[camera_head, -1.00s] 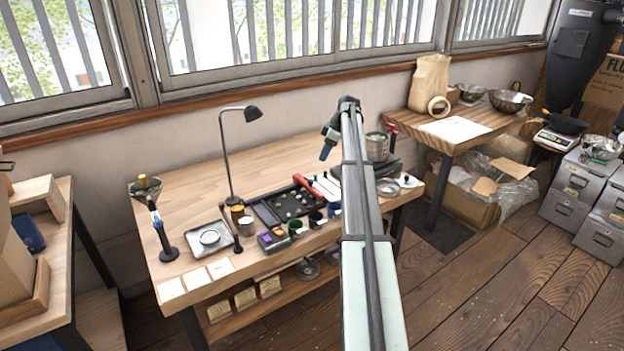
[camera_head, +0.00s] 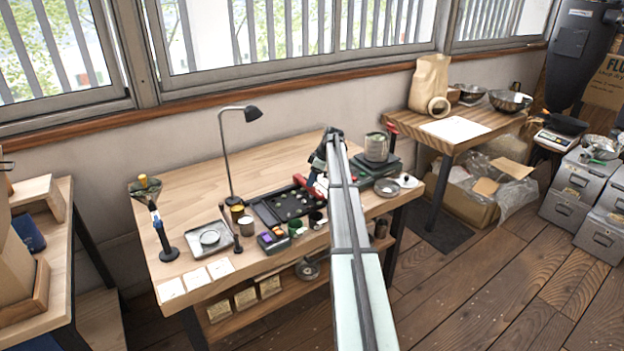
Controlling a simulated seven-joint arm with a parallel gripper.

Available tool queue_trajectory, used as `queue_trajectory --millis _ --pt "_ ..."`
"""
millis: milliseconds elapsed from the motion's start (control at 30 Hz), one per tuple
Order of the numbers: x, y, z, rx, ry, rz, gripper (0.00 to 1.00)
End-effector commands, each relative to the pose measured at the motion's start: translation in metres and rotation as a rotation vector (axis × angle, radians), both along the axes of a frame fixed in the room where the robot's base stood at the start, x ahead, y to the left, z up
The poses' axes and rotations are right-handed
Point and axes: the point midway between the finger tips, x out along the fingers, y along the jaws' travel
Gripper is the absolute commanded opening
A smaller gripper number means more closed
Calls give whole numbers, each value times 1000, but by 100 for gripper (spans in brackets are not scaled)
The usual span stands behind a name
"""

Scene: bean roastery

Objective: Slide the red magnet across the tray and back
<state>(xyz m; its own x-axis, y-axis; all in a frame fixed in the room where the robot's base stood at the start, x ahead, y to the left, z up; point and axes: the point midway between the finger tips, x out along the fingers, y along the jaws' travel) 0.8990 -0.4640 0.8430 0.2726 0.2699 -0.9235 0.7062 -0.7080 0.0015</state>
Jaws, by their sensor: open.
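The dark tray (camera_head: 263,213) lies on the workbench with several small pale pieces in it. A red object (camera_head: 299,179), which looks like the red magnet, sits at the tray's far right corner. My gripper (camera_head: 312,181) is low over the bench, just right of the red object. It is open, but its fingertips are small and partly hidden. I cannot tell whether they touch the red object or are around it. My arm hides the area right of the tray.
A desk lamp (camera_head: 229,160) stands behind and left of the tray. A metal pot (camera_head: 376,147) stands on a dark base at right. The bench's back left is clear.

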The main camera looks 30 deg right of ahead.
Motion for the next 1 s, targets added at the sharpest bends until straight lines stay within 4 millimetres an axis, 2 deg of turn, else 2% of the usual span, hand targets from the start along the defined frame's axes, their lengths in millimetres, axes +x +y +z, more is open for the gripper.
queue_trajectory --millis 367,867,1000 --pt "1 1 -4 0 0 0 50" --pt "1 1 -4 0 0 0 2" --pt "1 1 -4 0 0 0 0"
